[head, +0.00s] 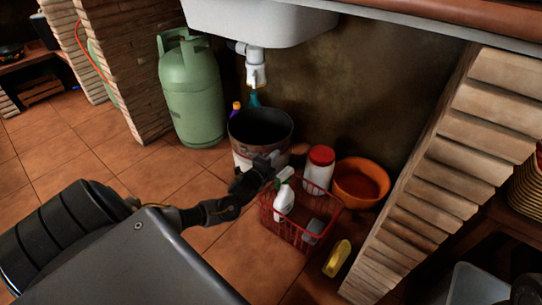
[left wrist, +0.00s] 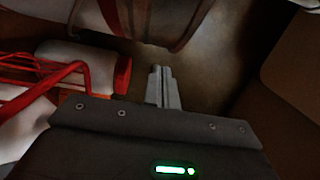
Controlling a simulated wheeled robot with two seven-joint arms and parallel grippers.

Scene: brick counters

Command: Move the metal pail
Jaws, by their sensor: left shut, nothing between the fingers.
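The metal pail (head: 244,159) stands upright on the tiled floor under the sink, with a dark open top and a pale lower wall with a reddish-brown band. My left gripper (head: 272,164) is in front of the pail's near right side and hides part of its wall. I cannot tell whether it touches the pail. In the left wrist view the left fingers (left wrist: 163,87) are shut together with nothing between them. A rounded, dark-rimmed body at the top of that view looks like the pail (left wrist: 150,22). My right gripper is not in view.
A red wire basket (head: 293,236) with a white spray bottle (head: 284,201) sits close to the right. A red-lidded canister (head: 319,170) and orange bowl (head: 360,184) stand behind it. A green gas cylinder (head: 192,95) is at the left. Open floor lies at the left.

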